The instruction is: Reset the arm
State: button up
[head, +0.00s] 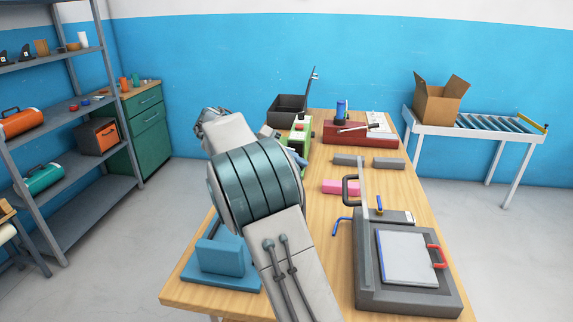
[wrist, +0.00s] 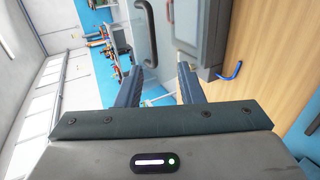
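My arm (head: 255,185) rises from the bottom of the head view across the left side of the wooden table (head: 320,260). Its bulky teal-banded joint hides part of the table, and my gripper's fingers cannot be made out there. In the wrist view my gripper (wrist: 160,74) shows two dark blue fingers set apart, with a gap between them. Nothing is held between them. The wrist view is turned sideways, with the wooden tabletop at the right.
A grey press-like device (head: 405,265) with a blue lever stands at the table's front right. A blue block stand (head: 222,262) is close by my arm. Shelves (head: 70,105) stand left.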

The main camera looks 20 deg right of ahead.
jog(key=shift+w+a+r, duration=0.25)
jog(key=shift+a+r, duration=0.05)
jog(key=shift+a, duration=0.25)
jog(key=s+d+f+n+t+y, duration=0.3)
jog(key=s+y, duration=0.2)
jog(key=s, duration=0.5)
jog(key=s+a+f+n+t+y, duration=0.1)
jog(key=s+a+f+t+y, duration=0.1)
jog(key=s, duration=0.6)
jog(key=s+a+f+n+t+y, duration=0.1)
jog(key=s+a+f+t+y, duration=0.2)
jog(key=s+a+f, duration=0.3)
jog(key=shift+s+f+t+y+p, duration=0.15)
jog(key=shift+s+t+y+p, duration=0.2)
jog(key=shift+s+y, duration=0.5)
jog(key=shift+s, duration=0.15)
